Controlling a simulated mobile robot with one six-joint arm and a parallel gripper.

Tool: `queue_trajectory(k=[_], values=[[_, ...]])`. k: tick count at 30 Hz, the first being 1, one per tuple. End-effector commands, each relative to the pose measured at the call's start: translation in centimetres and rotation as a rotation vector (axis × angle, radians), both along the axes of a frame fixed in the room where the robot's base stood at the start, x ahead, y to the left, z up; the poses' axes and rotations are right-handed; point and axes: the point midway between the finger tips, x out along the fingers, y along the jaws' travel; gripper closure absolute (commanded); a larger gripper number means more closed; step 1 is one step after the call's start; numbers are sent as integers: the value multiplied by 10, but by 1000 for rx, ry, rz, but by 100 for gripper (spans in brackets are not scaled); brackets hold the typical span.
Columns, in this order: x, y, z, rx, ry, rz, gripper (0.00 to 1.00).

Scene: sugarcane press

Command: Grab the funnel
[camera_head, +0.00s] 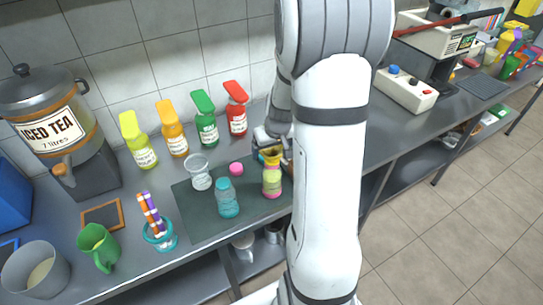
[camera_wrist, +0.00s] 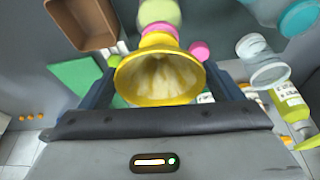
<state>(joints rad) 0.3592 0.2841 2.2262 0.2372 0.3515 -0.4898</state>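The yellow funnel (camera_wrist: 158,78) sits with its wide mouth toward the wrist camera, and its pale inside shows. In the head view the funnel (camera_head: 270,154) stands on top of a pink and yellow-green bottle (camera_head: 272,183) on the dark mat. My gripper (camera_wrist: 158,85) is open, with one dark finger on each side of the funnel and small gaps beside the rim. In the head view my gripper (camera_head: 272,143) is just behind the funnel, partly hidden by my arm. Contact behind the rim is hidden.
A blue bottle (camera_head: 228,198), a clear cup (camera_head: 198,171) and a pink piece (camera_head: 236,168) stand close by on the mat (camera_head: 205,225). Several sauce bottles, including a red one (camera_head: 236,109), line the wall. The iced tea dispenser (camera_head: 62,125) is at the left.

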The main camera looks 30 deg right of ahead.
Motion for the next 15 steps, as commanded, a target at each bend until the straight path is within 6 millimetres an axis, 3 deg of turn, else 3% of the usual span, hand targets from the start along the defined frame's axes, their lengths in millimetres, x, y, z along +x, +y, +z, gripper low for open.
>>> queue_trajectory(k=[12,15], values=[[0,0,0,0,0,1,49],[0,0,0,0,0,1,51]])
